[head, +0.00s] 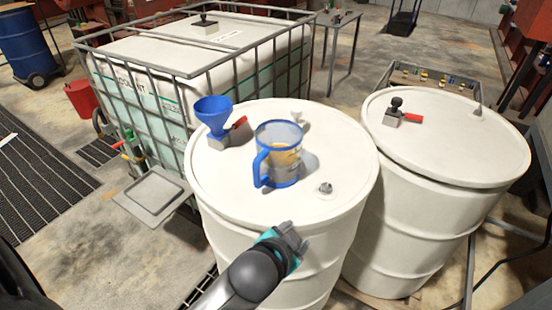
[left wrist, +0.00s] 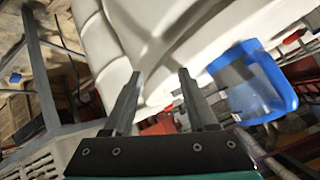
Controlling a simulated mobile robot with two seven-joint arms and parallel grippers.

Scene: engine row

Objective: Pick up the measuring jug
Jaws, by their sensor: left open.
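The measuring jug (head: 279,161) is see-through with a blue rim, blue handle and blue base. It stands upright on the lid of the nearer white drum (head: 330,137), handle to the left. Something yellowish shows through its wall. My left gripper (head: 294,238) is at the drum's front edge, in front of the jug and apart from it. In the left wrist view its two fingers (left wrist: 159,74) are spread with nothing between them, and the jug (left wrist: 252,84) shows to their right. My right gripper is not in view.
A blue funnel (head: 213,114) on a valve with a red lever stands left of the jug. A small metal cap (head: 325,189) is at the right front of the lid. A second white drum (head: 452,142) is at right. A caged white tank (head: 200,60) stands behind left.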

